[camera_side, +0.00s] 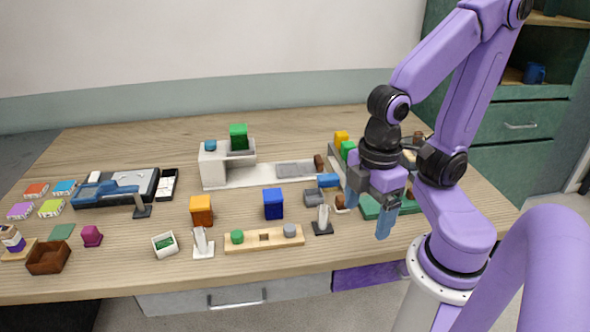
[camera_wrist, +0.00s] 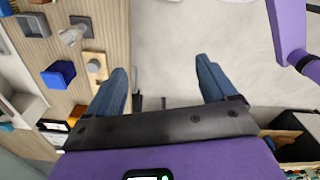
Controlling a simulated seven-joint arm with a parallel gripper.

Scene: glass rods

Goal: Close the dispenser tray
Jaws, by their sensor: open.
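The likely dispenser is a white block (camera_side: 213,170) at the back middle of the table, with a teal knob on top.
An orange block (camera_side: 201,210), a blue block (camera_side: 273,204) and a wooden strip with pegs (camera_side: 264,239) stand in front of the dispenser. A green board (camera_side: 378,209) lies near my gripper. A drawer (camera_side: 225,300) is under the front edge.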

